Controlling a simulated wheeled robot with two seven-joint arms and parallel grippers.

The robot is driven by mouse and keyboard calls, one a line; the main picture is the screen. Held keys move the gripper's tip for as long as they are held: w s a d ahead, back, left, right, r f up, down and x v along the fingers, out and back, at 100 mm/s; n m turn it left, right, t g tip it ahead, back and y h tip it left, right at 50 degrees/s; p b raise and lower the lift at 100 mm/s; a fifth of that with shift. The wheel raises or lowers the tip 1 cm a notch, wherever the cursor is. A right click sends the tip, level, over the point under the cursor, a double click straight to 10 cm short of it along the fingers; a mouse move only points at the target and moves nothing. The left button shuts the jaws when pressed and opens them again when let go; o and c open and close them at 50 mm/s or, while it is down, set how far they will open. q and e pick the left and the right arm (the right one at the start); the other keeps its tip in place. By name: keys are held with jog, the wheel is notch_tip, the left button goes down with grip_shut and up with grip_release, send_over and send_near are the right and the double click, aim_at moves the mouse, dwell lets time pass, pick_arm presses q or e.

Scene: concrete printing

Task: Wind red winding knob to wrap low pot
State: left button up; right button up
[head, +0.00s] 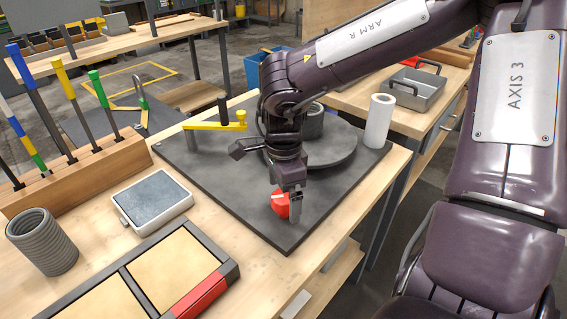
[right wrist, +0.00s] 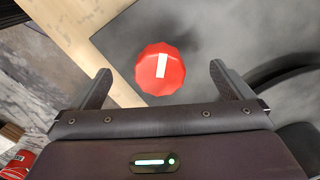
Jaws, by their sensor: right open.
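The red winding knob (head: 280,204) stands near the front corner of a dark grey board (head: 225,195). In the right wrist view the red knob (right wrist: 160,69) shows from above, with a white bar on its top. My right gripper (head: 287,205) is at the knob, pointing down. In the right wrist view its two fingers (right wrist: 158,80) are spread wide, with the knob between and slightly beyond them, apart from both. The grey low pot (head: 312,122) sits on a round dark turntable (head: 330,150), partly hidden by my right arm. My left gripper is not in view.
A yellow arm (head: 215,126) stands on the board left of my gripper. A white roll (head: 379,121) stands at the board's right corner. A grey-topped block (head: 153,197), a coiled grey cylinder (head: 42,240) and a tray with tan panels (head: 170,270) lie at the left front.

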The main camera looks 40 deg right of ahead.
aim_at(282, 195)
notch_tip(282, 195, up, 4)
jog(key=p, duration=0.2)
jog(key=shift+p, duration=0.4)
jog(key=shift+w+a+r+p, duration=0.15)
jog(key=shift+w+r+p, duration=0.1)
jog(key=shift+r+p, duration=0.4)
jog(key=shift+r, duration=0.1)
